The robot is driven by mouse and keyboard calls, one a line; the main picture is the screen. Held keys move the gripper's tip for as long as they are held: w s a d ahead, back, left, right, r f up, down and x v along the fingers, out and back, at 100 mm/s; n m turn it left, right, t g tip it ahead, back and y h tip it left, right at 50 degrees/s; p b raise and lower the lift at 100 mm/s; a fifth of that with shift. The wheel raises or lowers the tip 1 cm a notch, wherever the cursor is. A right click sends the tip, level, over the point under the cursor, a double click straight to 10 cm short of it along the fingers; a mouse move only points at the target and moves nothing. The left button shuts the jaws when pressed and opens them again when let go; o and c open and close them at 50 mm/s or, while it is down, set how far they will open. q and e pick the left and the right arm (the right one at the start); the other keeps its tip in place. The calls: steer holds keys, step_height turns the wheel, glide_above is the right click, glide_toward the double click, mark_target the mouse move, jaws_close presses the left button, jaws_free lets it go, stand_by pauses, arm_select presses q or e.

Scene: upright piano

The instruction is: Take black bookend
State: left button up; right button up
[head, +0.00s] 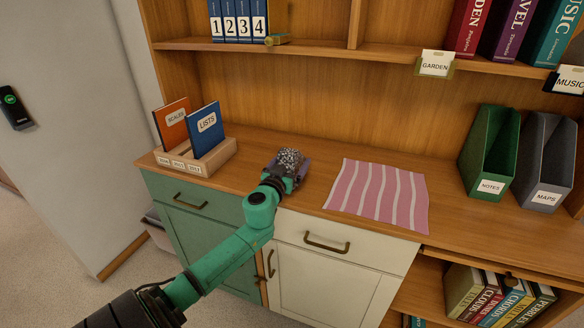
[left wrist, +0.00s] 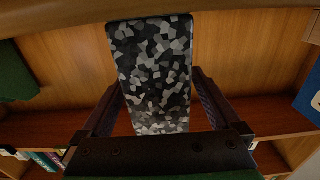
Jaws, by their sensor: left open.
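A black, grey and white speckled piece (head: 291,157), which looks like the black bookend, is at the end of my left arm in the head view, above the wooden counter. In the left wrist view the same piece (left wrist: 155,70) fills the middle as a broad upright panel. My left gripper (head: 296,168) is open, with its two dark fingers (left wrist: 158,98) on either side of the panel. Small gaps seem to show beside it, but I cannot tell whether a finger touches it. The gripper hides the piece's lower part in the head view. My right gripper is not in view.
A wooden holder (head: 208,160) with orange and blue books stands left. A pink striped cloth (head: 378,194) lies right, before green (head: 489,150) and grey (head: 543,160) files. A shelf (head: 320,47) with books runs above. The counter between holder and cloth is mostly clear.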

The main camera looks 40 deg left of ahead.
arm_select(q)
jaws_close()
steer(key=shift+r, duration=0.15)
steer(key=shift+r, duration=0.1)
